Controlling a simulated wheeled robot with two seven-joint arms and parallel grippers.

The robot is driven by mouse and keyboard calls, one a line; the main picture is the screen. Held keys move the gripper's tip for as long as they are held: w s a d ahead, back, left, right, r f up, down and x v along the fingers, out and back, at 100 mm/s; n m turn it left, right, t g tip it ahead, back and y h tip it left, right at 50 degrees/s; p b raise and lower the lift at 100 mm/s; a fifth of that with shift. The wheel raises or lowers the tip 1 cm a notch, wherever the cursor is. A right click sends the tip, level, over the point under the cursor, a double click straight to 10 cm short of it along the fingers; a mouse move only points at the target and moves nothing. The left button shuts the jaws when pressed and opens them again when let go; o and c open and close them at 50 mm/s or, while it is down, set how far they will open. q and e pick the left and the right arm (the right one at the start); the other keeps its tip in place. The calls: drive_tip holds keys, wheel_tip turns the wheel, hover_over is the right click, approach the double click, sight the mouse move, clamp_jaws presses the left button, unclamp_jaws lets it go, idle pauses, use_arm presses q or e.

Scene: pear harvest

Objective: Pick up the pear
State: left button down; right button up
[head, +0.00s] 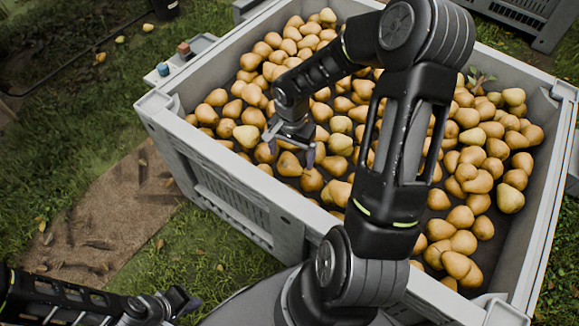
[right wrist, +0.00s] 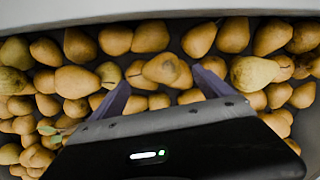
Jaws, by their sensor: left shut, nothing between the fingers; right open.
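Many yellow-brown pears lie heaped in a large grey crate (head: 205,160). My right gripper (head: 289,154) is inside the crate, just above the pears near the left wall, pointing down. Its fingers are open. One pear (head: 289,164) lies below and between the fingertips. In the right wrist view the open fingers (right wrist: 162,88) spread on both sides of a pear (right wrist: 163,68), with nothing gripped. I cannot tell how far the fingertips are above the pears. My left gripper (head: 181,301) is outside the crate at the lower left, shut and empty.
The crate's near wall shows as a pale band (right wrist: 160,9) close to the pears in the right wrist view. A small side tray (head: 185,65) is on the crate's left rim. Grass and a brown path (head: 105,220) lie to the left. Another crate (head: 515,15) stands at top right.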

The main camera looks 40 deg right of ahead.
sight(291, 162)
drive_tip(key=shift+f, duration=0.6)
wheel_tip(291, 162, down, 5)
drive_tip(key=shift+w+f+b, duration=0.1)
drive_tip(key=shift+f+b, duration=0.05)
drive_tip(key=shift+b, duration=0.35)
drive_tip(key=shift+c, duration=0.3)
drive_tip(key=c, duration=1.5)
